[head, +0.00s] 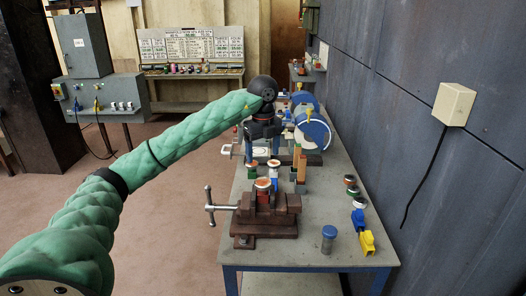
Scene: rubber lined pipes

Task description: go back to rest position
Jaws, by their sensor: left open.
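My left arm reaches in from the lower left in a green padded sleeve, stretched out over the workbench (310,228). Its black wrist bends down at the end, and my left gripper (263,137) points downward over the far part of the bench. The gripper is open. It is small and dark here, and I see nothing held in it. It hangs beyond the red-brown vise (265,222), apart from it. My right gripper is not in view.
A blue machine (312,130) stands just right of my left gripper. Small capped parts, a grey cylinder (329,240) and a yellow block (367,243) lie on the bench. A dark panelled wall (440,170) bounds the right. The floor (170,215) at left is clear.

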